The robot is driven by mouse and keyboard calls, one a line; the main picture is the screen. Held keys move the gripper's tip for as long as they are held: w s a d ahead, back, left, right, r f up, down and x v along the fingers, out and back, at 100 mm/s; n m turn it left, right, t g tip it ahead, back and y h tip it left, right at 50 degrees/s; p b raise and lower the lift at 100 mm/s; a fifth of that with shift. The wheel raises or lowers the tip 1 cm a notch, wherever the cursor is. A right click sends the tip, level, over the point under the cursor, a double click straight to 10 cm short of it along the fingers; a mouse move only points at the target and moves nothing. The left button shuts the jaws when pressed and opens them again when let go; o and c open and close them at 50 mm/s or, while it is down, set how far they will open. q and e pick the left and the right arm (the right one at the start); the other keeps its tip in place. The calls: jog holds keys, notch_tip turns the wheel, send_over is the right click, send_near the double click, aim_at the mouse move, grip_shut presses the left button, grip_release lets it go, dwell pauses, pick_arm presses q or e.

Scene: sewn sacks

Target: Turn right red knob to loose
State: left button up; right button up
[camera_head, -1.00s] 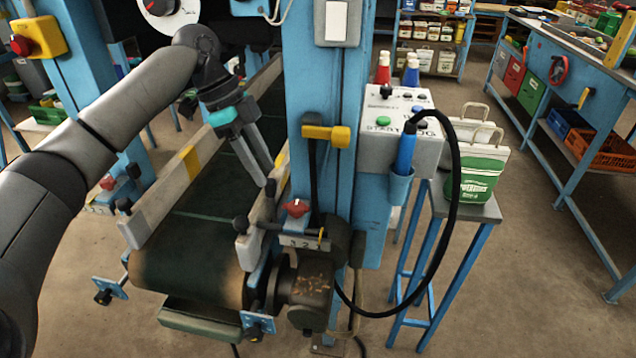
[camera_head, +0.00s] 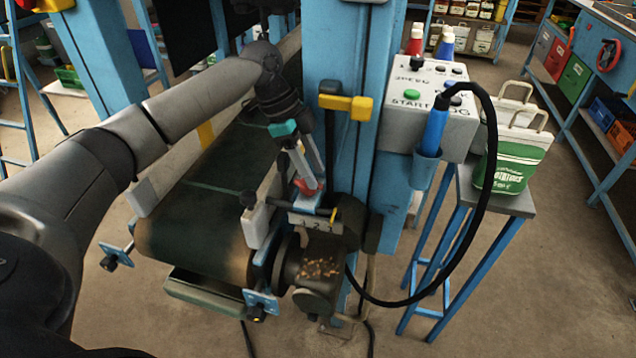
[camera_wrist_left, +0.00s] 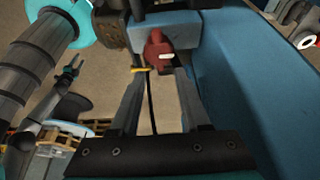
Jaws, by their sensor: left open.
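The right red knob (camera_head: 305,188) sits on a small plate marked 1 2 3 at the near right end of the conveyor. My left gripper (camera_head: 313,180) points down at it, with the fingertips at or just above the knob. In the left wrist view the red knob (camera_wrist_left: 158,50) shows beyond the open fingers (camera_wrist_left: 158,77), roughly between their tips. The fingers are apart with nothing held. I cannot tell whether they touch the knob. My right gripper is not in view.
A blue post (camera_head: 350,150) with a yellow-handled lever (camera_head: 348,105) stands close behind the gripper. A control box (camera_head: 430,100) with a blue tool and black cable is to the right. The dark conveyor belt (camera_head: 195,235) lies left. A white-and-green bag (camera_head: 515,150) stands on a stool.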

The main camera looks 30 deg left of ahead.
pick_arm(q)
jog(key=shift+x, duration=1.15)
jog(key=shift+f, duration=0.3)
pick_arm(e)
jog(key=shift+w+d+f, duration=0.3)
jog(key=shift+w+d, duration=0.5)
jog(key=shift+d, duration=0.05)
pick_arm(q)
jog(key=shift+c, duration=0.2)
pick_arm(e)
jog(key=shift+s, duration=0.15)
pick_arm(q)
grip_shut()
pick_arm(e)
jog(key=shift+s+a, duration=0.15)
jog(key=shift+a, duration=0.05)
